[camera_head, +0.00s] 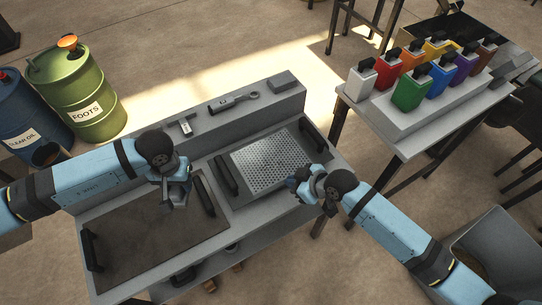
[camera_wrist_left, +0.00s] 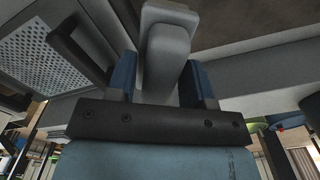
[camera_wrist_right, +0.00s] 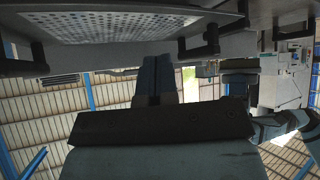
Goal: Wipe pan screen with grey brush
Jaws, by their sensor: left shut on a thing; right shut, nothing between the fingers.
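The pan screen (camera_head: 265,162) is a perforated metal sheet in a tray with dark handles, on the right part of the grey bench. It also shows in the left wrist view (camera_wrist_left: 38,60) and the right wrist view (camera_wrist_right: 110,22). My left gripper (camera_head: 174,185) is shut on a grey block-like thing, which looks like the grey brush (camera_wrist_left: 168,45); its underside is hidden. It is left of the screen, over the right part of a dark flat plate. My right gripper (camera_head: 303,180) is shut and empty near the screen's right front edge; I cannot tell whether it touches the tray.
The dark plate (camera_head: 140,240) with black handles fills the bench's left part. A wrench (camera_head: 233,102) and another tool (camera_head: 183,125) lie on the back ledge. Green (camera_head: 75,90) and blue (camera_head: 28,115) drums stand left. Coloured containers stand on a table (camera_head: 400,140) at right.

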